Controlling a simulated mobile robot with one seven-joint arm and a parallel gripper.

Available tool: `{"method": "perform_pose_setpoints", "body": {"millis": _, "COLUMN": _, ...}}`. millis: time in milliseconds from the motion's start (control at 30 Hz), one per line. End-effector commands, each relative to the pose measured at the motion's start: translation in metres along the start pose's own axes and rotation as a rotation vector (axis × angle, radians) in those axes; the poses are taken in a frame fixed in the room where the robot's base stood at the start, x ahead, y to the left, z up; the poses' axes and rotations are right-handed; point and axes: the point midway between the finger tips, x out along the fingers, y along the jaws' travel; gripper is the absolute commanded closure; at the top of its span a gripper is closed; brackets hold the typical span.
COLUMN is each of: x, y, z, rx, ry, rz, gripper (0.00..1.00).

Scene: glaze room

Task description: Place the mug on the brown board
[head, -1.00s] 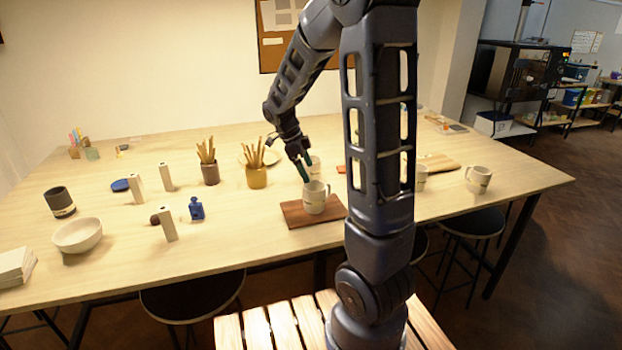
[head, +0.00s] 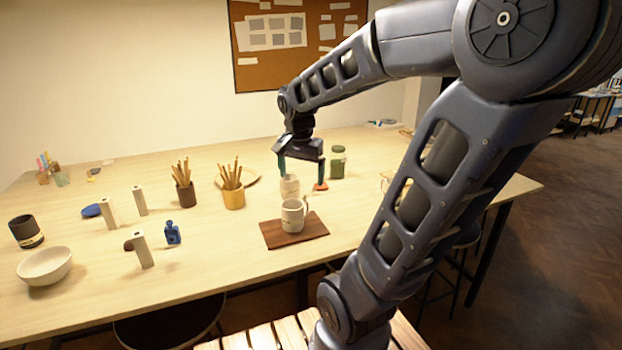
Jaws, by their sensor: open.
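A pale mug (head: 292,216) stands upright on the brown board (head: 312,234), near its middle, with its handle to the right. A second pale mug (head: 289,187) stands on the table just behind it. My gripper (head: 302,176) is open, with its two greenish fingers spread and pointing down. It is apart from the mug on the board, above and behind it in the picture. The fingers show on either side of the rear mug's top; I cannot tell how near they are to it.
Pencil pots (head: 234,198), a blue bottle (head: 172,233), pale blocks (head: 143,249) and a bowl (head: 44,266) stand to the left. A green jar (head: 337,162) stands behind my gripper. My arm hides much of the table's right side. Bare tabletop lies left of the board.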

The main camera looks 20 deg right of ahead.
Motion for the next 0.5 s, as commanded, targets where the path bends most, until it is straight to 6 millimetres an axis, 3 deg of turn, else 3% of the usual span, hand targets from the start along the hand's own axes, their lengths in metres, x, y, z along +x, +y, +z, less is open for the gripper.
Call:
{"method": "perform_pose_setpoints", "body": {"millis": 300, "x": -0.027, "y": 0.038, "z": 0.039, "rx": -0.500, "ry": 0.116, "rz": -0.135, "gripper": 0.08}}
{"method": "perform_pose_setpoints", "body": {"millis": 500, "x": -0.032, "y": 0.050, "z": 0.054, "rx": -0.699, "ry": 0.181, "rz": -0.161, "gripper": 0.08}}
